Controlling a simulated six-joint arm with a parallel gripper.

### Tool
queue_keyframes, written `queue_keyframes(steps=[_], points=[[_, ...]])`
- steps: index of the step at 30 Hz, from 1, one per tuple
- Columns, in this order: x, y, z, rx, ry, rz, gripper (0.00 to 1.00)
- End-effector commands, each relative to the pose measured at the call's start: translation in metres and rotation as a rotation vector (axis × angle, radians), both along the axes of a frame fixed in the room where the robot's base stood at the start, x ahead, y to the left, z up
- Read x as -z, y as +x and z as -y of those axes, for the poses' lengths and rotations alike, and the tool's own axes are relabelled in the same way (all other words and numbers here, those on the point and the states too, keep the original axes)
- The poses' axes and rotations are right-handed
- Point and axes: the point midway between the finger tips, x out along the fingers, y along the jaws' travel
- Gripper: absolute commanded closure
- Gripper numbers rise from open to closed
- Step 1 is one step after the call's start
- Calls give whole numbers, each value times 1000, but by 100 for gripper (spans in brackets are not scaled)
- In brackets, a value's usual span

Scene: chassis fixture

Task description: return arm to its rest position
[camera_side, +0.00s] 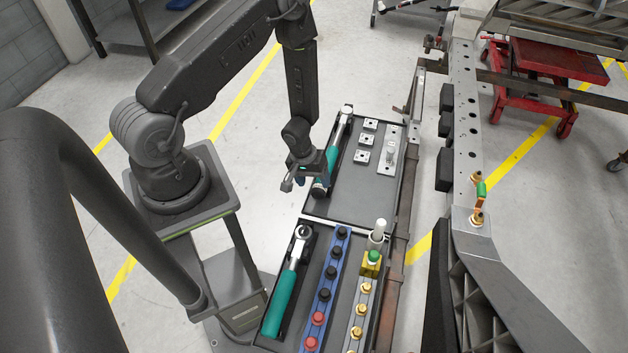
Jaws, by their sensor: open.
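My gripper (293,184) hangs at the end of my arm, pointing down, beside the left edge of the far tool tray. A teal-handled wrench (343,126) lies along the left side of that tray, and its lower end is partly hidden by my wrist. The fingers look small and dark here, and I see nothing held between them.
The far tray (370,205) also holds several small metal blocks (362,156). The near tray (345,246) holds another teal wrench (283,303), a blue rail (327,290) and brass fittings (361,310). A chassis beam (466,130) stands right. A red cart (545,70) is behind.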

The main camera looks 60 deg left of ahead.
Motion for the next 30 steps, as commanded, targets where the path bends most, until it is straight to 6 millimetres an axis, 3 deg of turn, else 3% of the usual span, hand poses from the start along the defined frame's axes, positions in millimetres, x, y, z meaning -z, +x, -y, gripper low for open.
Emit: queue_keyframes(steps=[5,8,13,19,25,30], points=[[-7,6,-2,8,19,15,34],[-31,22,-8,33,80,55,34],[-106,55,-19,99,257,143,34],[-202,67,-18,168,434,200,34],[-289,51,-4,235,538,223,34],[-350,19,17,307,568,235,34]])
